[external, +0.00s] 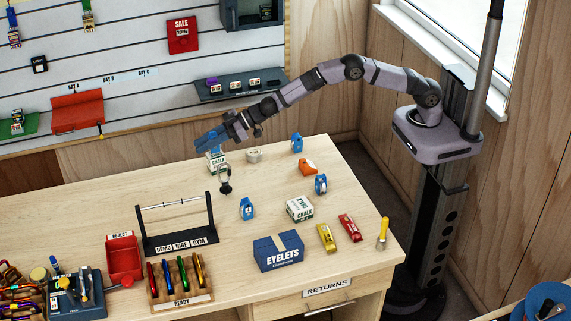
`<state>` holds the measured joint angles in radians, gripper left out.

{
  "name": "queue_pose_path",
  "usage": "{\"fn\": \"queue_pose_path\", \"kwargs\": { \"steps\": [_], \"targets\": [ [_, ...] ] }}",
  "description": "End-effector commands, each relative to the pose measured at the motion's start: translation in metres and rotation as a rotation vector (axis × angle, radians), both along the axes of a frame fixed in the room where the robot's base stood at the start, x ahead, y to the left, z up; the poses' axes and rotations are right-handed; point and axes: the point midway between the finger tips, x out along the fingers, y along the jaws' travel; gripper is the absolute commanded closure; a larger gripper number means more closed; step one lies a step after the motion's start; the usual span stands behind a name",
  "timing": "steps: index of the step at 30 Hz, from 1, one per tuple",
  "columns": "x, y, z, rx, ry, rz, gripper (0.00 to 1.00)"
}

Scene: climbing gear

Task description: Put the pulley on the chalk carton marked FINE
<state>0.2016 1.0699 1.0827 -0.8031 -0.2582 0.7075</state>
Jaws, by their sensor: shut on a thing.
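My gripper (213,145) is over the far left part of the table, shut on a small blue thing, probably the pulley (214,153). The blue thing is directly above a white and green chalk carton (217,165). I cannot tell whether it touches the carton's top, and my fingers hide part of it. A second chalk carton (300,208) lies nearer the front, to the right of the middle. The word FINE is too small to read on either carton.
Blue devices (247,208), (297,143), (321,184) and an orange one (308,167) stand about. A dark hanging-type piece (225,182) is just in front of the far carton. An EYELETS box (278,251), a labelled rack (178,240) and red tray (124,258) stand nearer.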

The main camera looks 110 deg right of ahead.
Motion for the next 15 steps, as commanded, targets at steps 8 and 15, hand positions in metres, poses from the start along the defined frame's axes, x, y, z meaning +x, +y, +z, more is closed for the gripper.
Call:
{"fn": "queue_pose_path", "kwargs": {
  "steps": [8, 15],
  "targets": [
    [0.0004, -0.0003, -0.0096, -0.001, -0.003, -0.001, 0.99],
    [0.0002, -0.0002, -0.0128, 0.000, -0.002, -0.001, 0.99]
  ]
}}
